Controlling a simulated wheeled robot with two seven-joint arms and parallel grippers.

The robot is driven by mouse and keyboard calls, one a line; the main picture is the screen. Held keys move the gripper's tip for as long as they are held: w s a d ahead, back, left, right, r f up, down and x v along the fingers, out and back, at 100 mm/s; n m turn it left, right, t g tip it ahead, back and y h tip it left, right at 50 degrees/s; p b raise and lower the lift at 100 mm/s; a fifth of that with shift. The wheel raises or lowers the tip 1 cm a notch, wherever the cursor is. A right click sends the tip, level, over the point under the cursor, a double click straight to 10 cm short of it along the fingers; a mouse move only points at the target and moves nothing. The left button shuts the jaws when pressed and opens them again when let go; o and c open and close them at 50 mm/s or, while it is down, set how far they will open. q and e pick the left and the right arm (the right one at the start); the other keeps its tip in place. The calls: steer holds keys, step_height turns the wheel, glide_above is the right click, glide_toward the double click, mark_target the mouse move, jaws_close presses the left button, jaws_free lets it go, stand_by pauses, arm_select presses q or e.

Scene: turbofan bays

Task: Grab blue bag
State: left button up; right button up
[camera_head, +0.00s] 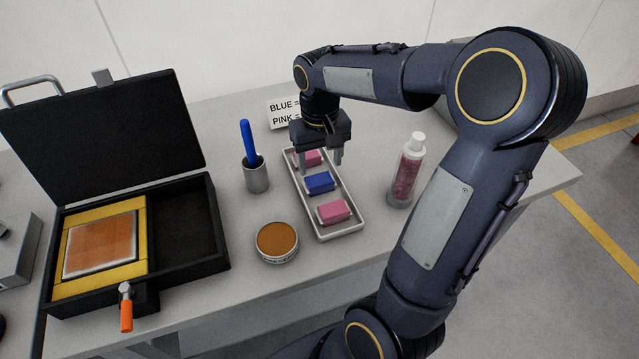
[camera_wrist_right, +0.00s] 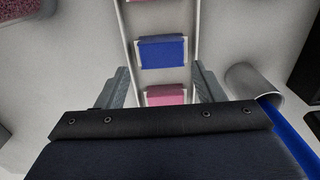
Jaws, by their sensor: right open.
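A small blue bag (camera_head: 319,182) lies in the middle of a long white tray (camera_head: 348,194), between two pink bags, one nearer (camera_head: 334,211) and one farther (camera_head: 308,158). My right gripper (camera_head: 322,168) points down over the far half of the tray, above the far pink bag. Its fingers are open with nothing held between them. In the right wrist view the blue bag (camera_wrist_right: 162,52) lies beyond the open fingertips (camera_wrist_right: 162,80), and a pink bag (camera_wrist_right: 164,95) shows between the fingers. My left gripper is not in view.
A metal cup (camera_head: 257,178) with a blue-handled tool stands left of the tray. A pink-filled bottle (camera_head: 406,172) stands right. A round orange-brown tin (camera_head: 277,242) sits in front. An open black case (camera_head: 190,230) is at left. A label card (camera_head: 283,113) stands behind.

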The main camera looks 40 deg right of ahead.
mark_target(319, 179)
step_height(319, 179, down, 6)
steer(key=shift+a+r, duration=0.1)
steer(key=shift+a, duration=0.05)
steer(key=c, duration=0.6)
